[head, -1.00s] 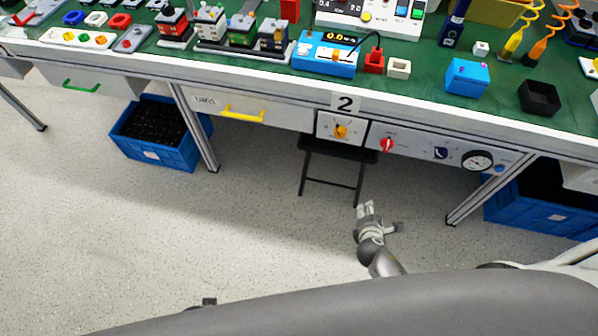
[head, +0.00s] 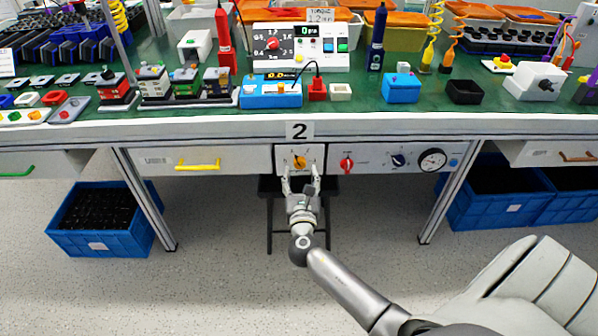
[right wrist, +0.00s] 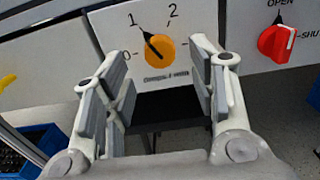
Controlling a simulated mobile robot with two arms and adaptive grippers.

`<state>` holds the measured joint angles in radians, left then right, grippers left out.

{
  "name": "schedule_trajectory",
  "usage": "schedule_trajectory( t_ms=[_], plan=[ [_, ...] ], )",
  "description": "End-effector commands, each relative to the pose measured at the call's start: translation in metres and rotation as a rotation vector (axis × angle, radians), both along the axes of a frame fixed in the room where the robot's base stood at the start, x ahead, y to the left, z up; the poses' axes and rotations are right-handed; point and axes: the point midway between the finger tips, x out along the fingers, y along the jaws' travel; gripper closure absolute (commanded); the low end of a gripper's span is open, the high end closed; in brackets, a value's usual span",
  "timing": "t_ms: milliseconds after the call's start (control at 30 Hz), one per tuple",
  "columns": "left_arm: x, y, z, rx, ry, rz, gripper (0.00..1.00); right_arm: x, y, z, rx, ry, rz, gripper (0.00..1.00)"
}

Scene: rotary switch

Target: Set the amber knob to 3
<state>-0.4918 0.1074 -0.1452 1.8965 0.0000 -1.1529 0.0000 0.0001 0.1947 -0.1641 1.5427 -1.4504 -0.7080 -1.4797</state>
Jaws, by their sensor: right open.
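The amber knob (head: 300,162) sits on a small white panel under the bench's front edge, below the number 2 sign. In the right wrist view the round amber knob (right wrist: 160,49) has a dark pointer aimed up-left, toward the printed 1. The marks 0, 1 and 2 show; a 3 is not visible, and the right finger covers part of that side. My right gripper (head: 301,181) is open and empty just in front of and below the knob. In the wrist view its fingers (right wrist: 161,88) stand on both sides, apart from the knob. My left gripper is not in view.
A red knob (head: 346,163) marked OPEN and SHUT is close on the right, with a black knob (head: 398,160) and gauge (head: 432,159) beyond. A drawer with a yellow handle (head: 198,165) is left. A dark stool (head: 270,186) stands below.

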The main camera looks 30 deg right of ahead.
Motion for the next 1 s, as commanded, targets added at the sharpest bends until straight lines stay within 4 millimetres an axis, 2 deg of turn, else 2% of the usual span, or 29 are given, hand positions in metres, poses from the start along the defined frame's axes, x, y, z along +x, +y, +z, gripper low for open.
schedule_trajectory(
  t_ms=[100, 200, 600, 933, 1000],
  plan=[
    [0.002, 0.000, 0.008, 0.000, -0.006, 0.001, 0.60, 0.017, -0.010, -0.001, 0.000, -0.001, -0.001, 0.48],
    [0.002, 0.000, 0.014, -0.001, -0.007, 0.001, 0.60, 0.025, -0.015, -0.001, 0.001, 0.000, 0.000, 0.48],
    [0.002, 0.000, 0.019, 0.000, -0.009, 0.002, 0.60, 0.032, -0.020, -0.001, 0.003, 0.001, 0.000, 0.48],
    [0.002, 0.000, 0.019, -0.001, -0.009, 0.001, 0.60, 0.031, -0.019, -0.001, 0.003, 0.001, 0.000, 0.90],
    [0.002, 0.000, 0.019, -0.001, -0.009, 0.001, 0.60, 0.031, -0.019, -0.001, 0.003, 0.001, 0.000, 0.94]
  ],
)
